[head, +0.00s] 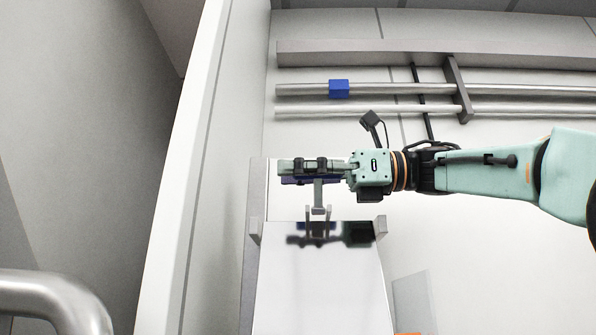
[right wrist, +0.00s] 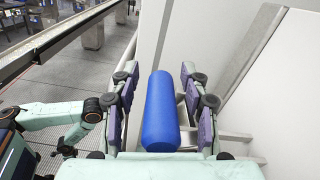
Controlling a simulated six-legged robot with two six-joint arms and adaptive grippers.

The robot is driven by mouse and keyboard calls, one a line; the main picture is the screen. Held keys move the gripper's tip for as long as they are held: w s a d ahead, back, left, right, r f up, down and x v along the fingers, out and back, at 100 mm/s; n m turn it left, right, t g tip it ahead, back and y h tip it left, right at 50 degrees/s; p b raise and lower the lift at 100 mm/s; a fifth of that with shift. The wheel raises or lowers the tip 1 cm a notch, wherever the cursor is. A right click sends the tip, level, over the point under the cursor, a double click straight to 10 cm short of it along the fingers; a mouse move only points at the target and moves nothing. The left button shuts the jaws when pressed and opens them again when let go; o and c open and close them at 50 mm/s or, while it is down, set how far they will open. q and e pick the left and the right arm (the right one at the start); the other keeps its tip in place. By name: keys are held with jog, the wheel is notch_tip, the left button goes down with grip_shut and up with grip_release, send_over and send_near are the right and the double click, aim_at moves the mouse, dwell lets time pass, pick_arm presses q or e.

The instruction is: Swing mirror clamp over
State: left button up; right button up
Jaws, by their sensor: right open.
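A mirror panel (head: 320,290) leans at the lower middle of the head view, with a dark reflection near its top edge. A grey forked clamp (head: 318,209) stands at that top edge and reaches up to my right gripper (head: 300,170). My right gripper comes in from the right, level above the mirror. In the right wrist view a blue cylinder (right wrist: 162,115) lies lengthwise between the open fingers of this gripper (right wrist: 165,92), with a gap visible on its right. Whether the cylinder joins the clamp is hidden by the gripper. My left gripper does not show.
Metal rails (head: 400,109) with a blue block (head: 339,88) run along the wall behind. Small grey brackets (head: 381,227) flank the mirror's top. A pale panel edge (head: 190,180) stands on the left, and a curved metal handrail (head: 60,295) at lower left.

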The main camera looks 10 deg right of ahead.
jog(key=shift+w+f, duration=0.1)
jog(key=shift+w, duration=0.1)
jog(key=shift+c, duration=1.2)
jog(key=shift+s+a, duration=0.15)
jog(key=shift+a, duration=0.15)
jog(key=c, duration=0.4)
grip_shut()
